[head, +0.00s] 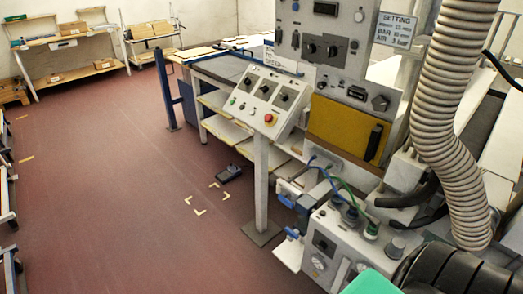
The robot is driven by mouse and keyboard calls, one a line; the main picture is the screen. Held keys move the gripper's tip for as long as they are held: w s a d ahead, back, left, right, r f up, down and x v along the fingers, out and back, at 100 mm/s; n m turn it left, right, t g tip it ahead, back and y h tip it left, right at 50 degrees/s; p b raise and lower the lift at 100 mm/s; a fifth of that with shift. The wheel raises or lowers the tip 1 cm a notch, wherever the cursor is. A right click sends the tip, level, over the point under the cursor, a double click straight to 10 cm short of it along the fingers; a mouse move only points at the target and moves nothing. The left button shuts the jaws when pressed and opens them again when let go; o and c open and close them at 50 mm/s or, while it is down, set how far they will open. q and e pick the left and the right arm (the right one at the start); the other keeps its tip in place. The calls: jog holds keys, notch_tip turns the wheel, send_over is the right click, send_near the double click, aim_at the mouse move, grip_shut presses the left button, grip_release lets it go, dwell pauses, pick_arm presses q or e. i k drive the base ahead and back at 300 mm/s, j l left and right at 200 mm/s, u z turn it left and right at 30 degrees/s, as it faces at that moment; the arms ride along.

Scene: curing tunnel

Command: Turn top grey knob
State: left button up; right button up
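A grey cylindrical knob (396,247) stands on top of the low grey unit (325,243) at the lower right. Another small light-grey knob or button (359,16) is on the upper control panel (340,35). Two dark knobs, one on the left (310,48) and one on the right (331,50), sit lower on that panel. I cannot tell which of these the task means, nor read any knob's setting. Neither of my grippers shows in the head view.
A sloped control box (262,97) with a red button stands on a post. A ribbed hose (447,110) hangs at the right. Blue and green cables run to the low unit. A black foot pedal (228,173) lies on the floor. The red floor (100,190) at left is mostly clear.

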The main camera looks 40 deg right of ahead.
aim_at(397, 246)
jog(key=z, duration=2.1)
